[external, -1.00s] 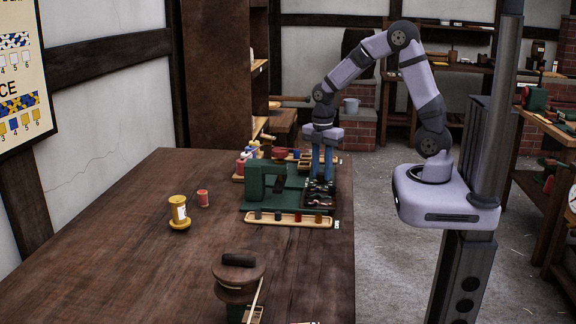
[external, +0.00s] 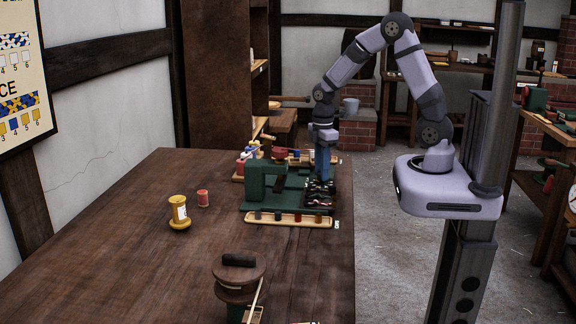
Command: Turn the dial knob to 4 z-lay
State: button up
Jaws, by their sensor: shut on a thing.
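My gripper (external: 321,178) points straight down at the right part of the green machine (external: 267,185) on the table. Its blue fingers reach down to the machine's dark panel (external: 318,197). The dial knob cannot be made out; the fingers and the small scale hide it. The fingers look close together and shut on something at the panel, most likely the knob. The dial's marks are too small to read, so its setting cannot be told.
A tray (external: 262,217) with several small pieces lies in front of the machine. A round wooden device (external: 239,279) stands at the front. The table's left side is clear.

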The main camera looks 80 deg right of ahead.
jog(key=m+p, duration=0.2)
jog(key=m, duration=0.4)
jog(key=shift+r, duration=0.1)
jog(key=m+p, duration=0.2)
jog(key=m, duration=0.4)
jog(key=shift+m, duration=0.4)
jog(key=m+p, duration=0.2)
jog(key=m, duration=0.4)
jog(key=m+p, duration=0.1)
jog(key=m, duration=0.5)
jog(key=shift+d, duration=0.1)
jog(key=shift+m+p, duration=0.3)
jog(key=o, duration=1)
jog(key=shift+o, duration=0.2)
